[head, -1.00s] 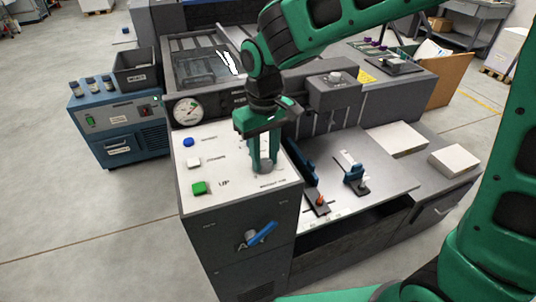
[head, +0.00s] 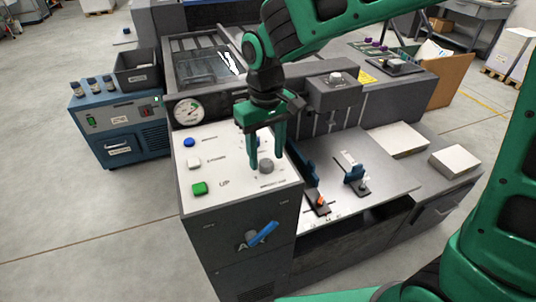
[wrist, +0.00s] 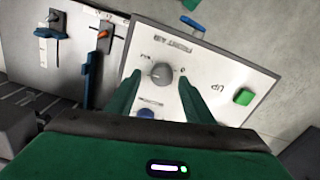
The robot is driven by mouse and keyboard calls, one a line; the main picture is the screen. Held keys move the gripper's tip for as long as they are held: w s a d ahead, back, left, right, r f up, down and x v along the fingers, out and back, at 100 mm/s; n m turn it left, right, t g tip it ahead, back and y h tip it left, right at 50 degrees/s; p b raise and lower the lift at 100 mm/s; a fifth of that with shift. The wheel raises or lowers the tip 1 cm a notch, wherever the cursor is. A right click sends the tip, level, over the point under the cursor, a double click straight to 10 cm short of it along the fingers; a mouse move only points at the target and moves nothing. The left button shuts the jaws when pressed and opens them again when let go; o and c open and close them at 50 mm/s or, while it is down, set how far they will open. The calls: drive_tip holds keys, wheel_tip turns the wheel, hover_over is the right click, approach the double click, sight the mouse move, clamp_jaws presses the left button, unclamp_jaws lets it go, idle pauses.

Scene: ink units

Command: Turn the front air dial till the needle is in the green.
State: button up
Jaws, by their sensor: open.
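The front air dial is a round grey knob (head: 266,168) on the white top panel of the dark cabinet. It also shows in the wrist view (wrist: 161,74), beside the words "FRONT AIR". My gripper (head: 265,163) is open, pointing down over the dial. In the wrist view its green fingers (wrist: 160,80) are spread to either side of the knob, with gaps visible; I cannot tell how far the tips are above the panel. The round white pressure gauge (head: 188,112) stands at the panel's back left. Its needle and coloured bands are too small to read surely.
Blue (head: 189,142), white (head: 194,163) and green (head: 199,188) buttons lie left of the dial. A blue-handled lever (head: 262,234) is on the cabinet's front. Blue guides (head: 354,173) stand on the metal table at right.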

sight(267, 160)
wheel_tip(267, 160, up, 9)
drive_tip(key=shift+w+r, duration=0.15)
idle(0.4)
